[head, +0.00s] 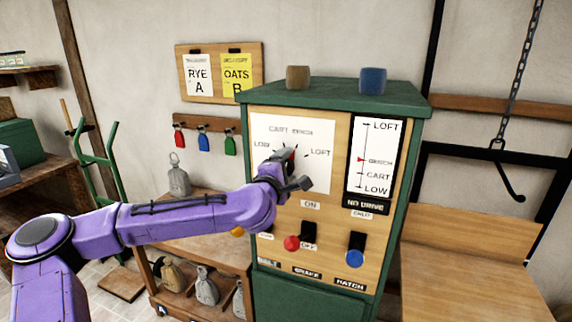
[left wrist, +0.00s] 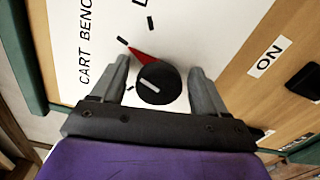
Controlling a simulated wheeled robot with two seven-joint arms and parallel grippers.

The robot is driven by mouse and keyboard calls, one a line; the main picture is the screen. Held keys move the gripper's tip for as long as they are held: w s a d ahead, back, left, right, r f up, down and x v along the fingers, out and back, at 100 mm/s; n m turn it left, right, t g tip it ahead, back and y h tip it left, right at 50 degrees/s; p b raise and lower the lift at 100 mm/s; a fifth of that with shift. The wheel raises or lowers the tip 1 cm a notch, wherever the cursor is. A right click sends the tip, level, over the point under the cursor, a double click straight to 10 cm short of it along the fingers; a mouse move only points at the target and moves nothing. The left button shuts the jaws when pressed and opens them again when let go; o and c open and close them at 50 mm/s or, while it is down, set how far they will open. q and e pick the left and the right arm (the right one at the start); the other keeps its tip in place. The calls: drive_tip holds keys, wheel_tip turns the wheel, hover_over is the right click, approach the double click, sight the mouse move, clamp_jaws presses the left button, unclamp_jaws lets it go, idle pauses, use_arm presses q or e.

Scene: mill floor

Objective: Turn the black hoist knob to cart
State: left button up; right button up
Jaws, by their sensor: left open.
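The black hoist knob (left wrist: 157,84) sits on a white dial plate (left wrist: 75,40) printed CART and BENCH in the left wrist view. Its red pointer (left wrist: 143,57) aims at the tick by the end of BENCH, away from CART. My left gripper (left wrist: 160,70) is open, with one finger on each side of the knob; I cannot tell whether either touches it. In the head view my left gripper (head: 292,172) covers most of the knob. The dial plate (head: 265,125) there shows LOW, CART, BENCH and LOFT. My right gripper is not in view.
A gauge (head: 375,150) right of the dial has its red marker at BENCH. Below are a red knob (head: 291,243) and a blue knob (head: 355,258). The green cabinet (head: 330,92) carries brown and blue blocks. A wooden bench (head: 470,280) stands at right.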

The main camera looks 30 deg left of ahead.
use_arm(q)
drive_tip(key=shift+s+a, duration=0.15)
drive_tip(key=c, duration=1.1)
drive_tip(key=shift+o, duration=0.2)
drive_tip(key=shift+f+n+b, duration=0.2)
drive_tip(key=shift+n+b, duration=0.7)
drive_tip(key=shift+b, duration=0.25)
drive_tip(key=n+b, duration=0.3)
drive_tip(key=shift+b, duration=0.3)
drive_tip(key=shift+n+b, duration=1.2)
drive_tip(key=shift+r+n+b, duration=0.2)
drive_tip(key=shift+n+b, duration=0.2)
